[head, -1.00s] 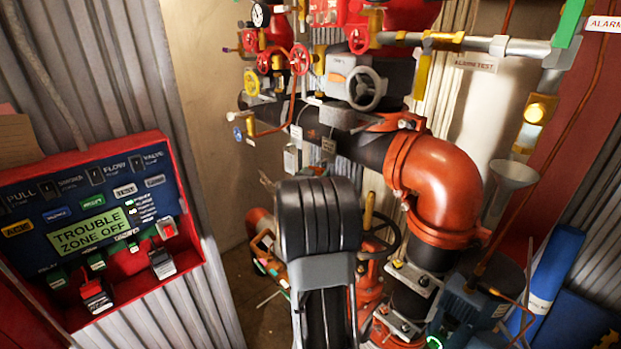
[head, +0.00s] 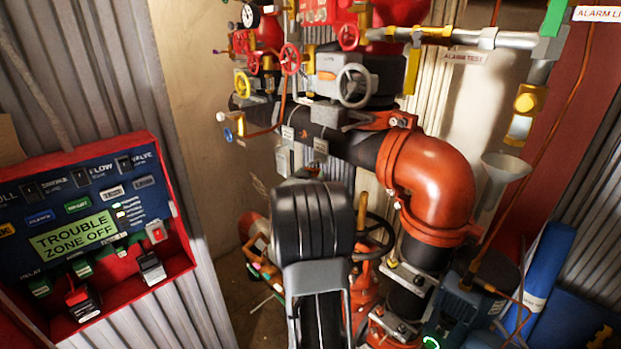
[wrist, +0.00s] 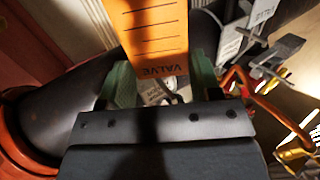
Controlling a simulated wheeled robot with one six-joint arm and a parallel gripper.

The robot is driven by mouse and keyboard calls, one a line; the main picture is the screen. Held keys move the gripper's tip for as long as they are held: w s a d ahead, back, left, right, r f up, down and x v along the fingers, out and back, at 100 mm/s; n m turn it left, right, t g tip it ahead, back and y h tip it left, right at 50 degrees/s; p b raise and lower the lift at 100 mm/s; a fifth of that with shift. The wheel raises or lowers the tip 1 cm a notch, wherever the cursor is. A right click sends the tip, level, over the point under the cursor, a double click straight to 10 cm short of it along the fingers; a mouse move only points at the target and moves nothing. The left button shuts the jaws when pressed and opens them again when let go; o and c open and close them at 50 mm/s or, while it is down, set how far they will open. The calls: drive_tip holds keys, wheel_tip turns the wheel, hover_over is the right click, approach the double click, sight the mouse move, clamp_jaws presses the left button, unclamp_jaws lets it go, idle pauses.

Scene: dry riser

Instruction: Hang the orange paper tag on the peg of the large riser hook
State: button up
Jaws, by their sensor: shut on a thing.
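The orange paper tag (wrist: 155,40) shows in the wrist view, printed "VALVE" with dark ruled lines. My gripper (wrist: 160,82) is shut on its lower end, with green fingers on either side. The tag's far end runs out of the top of the frame. In the head view my arm hides the gripper and the tag. A grey bracket-like part (wrist: 272,56) stands to the right of the tag in the wrist view, apart from it. I cannot tell whether it is the large riser hook, and I cannot make out the peg.
A thick black pipe (head: 345,146) with an orange elbow (head: 432,185) runs behind my arm. Small pale tags (head: 320,146) hang near that pipe. Valves with handwheels (head: 356,86) crowd above it. A red-framed alarm panel (head: 95,230) is at left. Pale wall shows between panel and pipes.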

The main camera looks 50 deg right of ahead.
drive_tip(key=o, duration=1)
drive_tip(key=shift+a, duration=0.1)
drive_tip(key=b+v, duration=0.3)
drive_tip(key=v, duration=1)
drive_tip(key=shift+s+a, duration=0.2)
drive_tip(key=shift+a, duration=0.1)
